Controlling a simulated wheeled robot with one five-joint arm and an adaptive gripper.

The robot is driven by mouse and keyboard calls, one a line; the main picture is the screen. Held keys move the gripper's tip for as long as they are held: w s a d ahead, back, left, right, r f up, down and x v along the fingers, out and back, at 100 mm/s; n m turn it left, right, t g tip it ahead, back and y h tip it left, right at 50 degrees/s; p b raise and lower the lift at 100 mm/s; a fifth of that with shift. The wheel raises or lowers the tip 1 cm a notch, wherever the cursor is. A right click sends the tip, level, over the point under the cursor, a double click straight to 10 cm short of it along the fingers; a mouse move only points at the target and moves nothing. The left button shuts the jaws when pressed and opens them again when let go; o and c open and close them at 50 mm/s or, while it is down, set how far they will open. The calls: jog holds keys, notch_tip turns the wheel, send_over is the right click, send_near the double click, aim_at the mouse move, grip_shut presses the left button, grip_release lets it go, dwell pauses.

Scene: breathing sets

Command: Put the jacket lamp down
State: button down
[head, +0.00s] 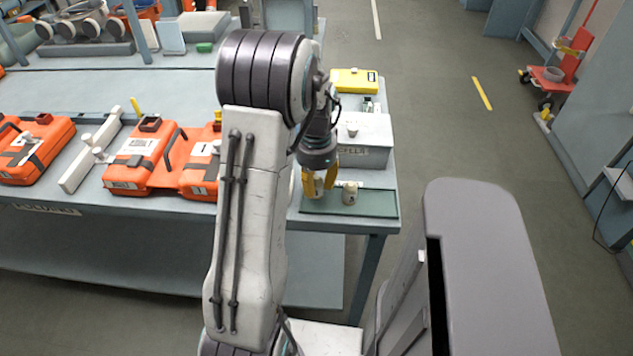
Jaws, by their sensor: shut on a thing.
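My gripper (320,188) points down over the left part of a shallow green tray (378,204) at the table's right front corner. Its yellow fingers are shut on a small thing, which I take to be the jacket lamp. The lamp is mostly hidden by the fingers, and its shape is not clear. I cannot tell whether it touches the tray.
A grey box (368,152) stands behind the tray, with a yellow case (354,81) farther back. Orange cases (133,176) line the table (70,95) to the left. A grey cabinet-like block (485,260) stands front right. The tray's right end is bare.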

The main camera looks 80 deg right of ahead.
jog(key=shift+f, duration=0.6)
jog(key=shift+f, duration=0.15)
jog(key=c, duration=1)
grip_release()
jog(key=shift+c, duration=0.2)
